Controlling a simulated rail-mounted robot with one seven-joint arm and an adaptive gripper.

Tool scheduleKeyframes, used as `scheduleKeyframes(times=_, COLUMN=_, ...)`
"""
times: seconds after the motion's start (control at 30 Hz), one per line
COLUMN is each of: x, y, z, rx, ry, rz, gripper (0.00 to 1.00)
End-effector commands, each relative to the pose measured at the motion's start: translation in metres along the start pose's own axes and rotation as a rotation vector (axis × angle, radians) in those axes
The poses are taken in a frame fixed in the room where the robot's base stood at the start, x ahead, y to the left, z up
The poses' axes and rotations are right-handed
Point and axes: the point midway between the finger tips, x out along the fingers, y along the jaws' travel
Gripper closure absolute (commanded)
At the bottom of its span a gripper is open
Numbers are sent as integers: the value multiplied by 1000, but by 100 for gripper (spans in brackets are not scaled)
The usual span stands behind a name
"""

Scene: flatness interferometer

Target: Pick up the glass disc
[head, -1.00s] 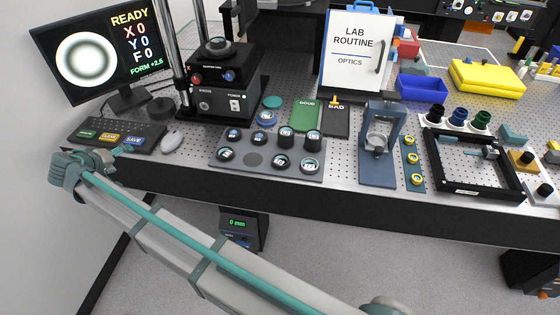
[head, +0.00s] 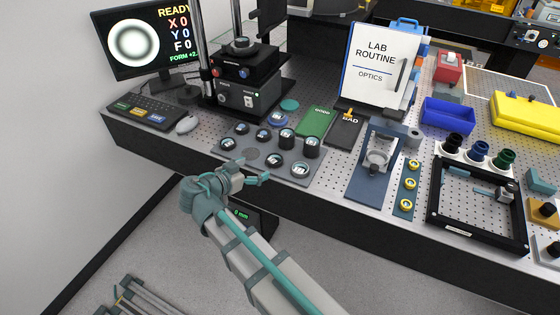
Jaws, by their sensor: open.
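A grey tray (head: 252,153) near the bench's front edge holds several small round pieces in dark mounts, some with pale, glassy tops, such as one at its front right (head: 300,170). A round, clear-looking piece (head: 377,158) also sits in the blue stand (head: 366,185) to the right. I cannot tell which of these is the glass disc. My gripper (head: 256,171) is open and empty, at the tray's front edge in the picture. Its fingers point up and right, apart from the pieces as far as I can see.
The interferometer (head: 247,92) stands behind the tray, with a monitor (head: 135,40) reading READY at left. Green GOOD (head: 315,122) and black BAD (head: 345,130) pads lie behind right. A black frame (head: 475,235) and blue bin (head: 447,115) are farther right. The keyboard (head: 146,112) is left.

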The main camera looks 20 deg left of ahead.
Motion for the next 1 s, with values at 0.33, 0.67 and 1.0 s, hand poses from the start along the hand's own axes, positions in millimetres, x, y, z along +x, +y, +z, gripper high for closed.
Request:
scheduleKeyframes(times=0.33, x=45, y=0, z=-2, rx=3, ry=0, rz=2, gripper=14)
scheduleKeyframes(times=0.67, x=69, y=-1, z=-7, rx=3, ry=-1, rz=3, gripper=14)
scheduleKeyframes(times=1.0, x=103, y=-1, z=-6, rx=3, ry=-1, rz=1, gripper=14)
